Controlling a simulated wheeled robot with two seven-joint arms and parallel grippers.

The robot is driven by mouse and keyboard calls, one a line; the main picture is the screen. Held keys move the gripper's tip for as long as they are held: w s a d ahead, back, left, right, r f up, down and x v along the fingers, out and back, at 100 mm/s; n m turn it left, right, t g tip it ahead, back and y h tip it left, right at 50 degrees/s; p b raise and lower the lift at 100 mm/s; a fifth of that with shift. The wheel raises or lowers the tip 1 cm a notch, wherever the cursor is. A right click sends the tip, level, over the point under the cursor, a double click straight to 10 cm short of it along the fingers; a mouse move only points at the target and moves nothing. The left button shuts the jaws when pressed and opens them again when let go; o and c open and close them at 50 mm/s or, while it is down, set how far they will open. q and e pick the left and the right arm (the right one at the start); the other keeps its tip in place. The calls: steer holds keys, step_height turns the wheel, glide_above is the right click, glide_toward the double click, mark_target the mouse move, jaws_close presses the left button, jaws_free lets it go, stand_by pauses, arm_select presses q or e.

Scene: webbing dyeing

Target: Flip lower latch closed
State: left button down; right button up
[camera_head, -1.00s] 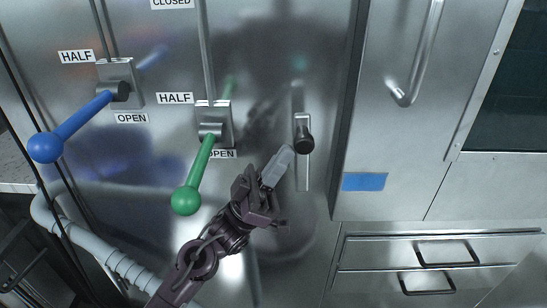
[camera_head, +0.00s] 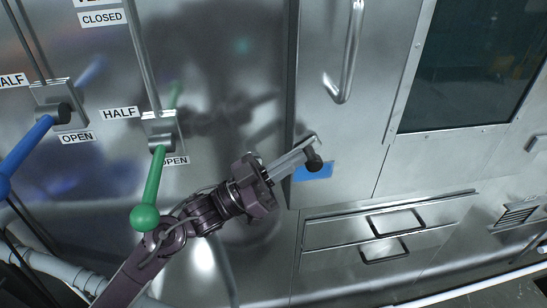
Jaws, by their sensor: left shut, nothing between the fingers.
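The lower latch is a metal bar with a black knob (camera_head: 313,159). It now lies slanted to the right, with its knob end across the gap between the large left door and the right panel, in front of the blue tape. My left gripper (camera_head: 286,164) is shut and empty. Its fingers lie along the latch bar, just left of the knob, and hide part of the bar and its pivot. I cannot tell whether they touch it. My right gripper is not in view.
A green-ball lever (camera_head: 145,216) hangs left of my left wrist, close to my forearm. A blue lever (camera_head: 30,148) is at the far left. A vertical handle (camera_head: 351,50) and drawer handles (camera_head: 396,222) are on the right. The blue tape (camera_head: 316,175) is behind the knob.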

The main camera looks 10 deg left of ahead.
arm_select(q)
steer(key=d+f, duration=0.1)
steer(key=d+f+g+y+p, duration=0.1)
steer(key=shift+w+d+f, duration=0.1)
steer(key=shift+w+d, duration=0.2)
steer(key=shift+w, duration=0.1)
steer(key=shift+w+d+f+m+g+y, duration=0.1)
steer(key=shift+d+f+m+g+y, duration=0.25)
steer(key=shift+f+y, duration=0.4)
steer(key=shift+d, duration=0.1)
steer(key=b, duration=0.3)
glide_toward(308, 168)
steer(key=d+f, duration=0.1)
steer(key=d, duration=0.1)
steer(key=shift+w+d, duration=0.1)
steer(key=shift+w, duration=0.3)
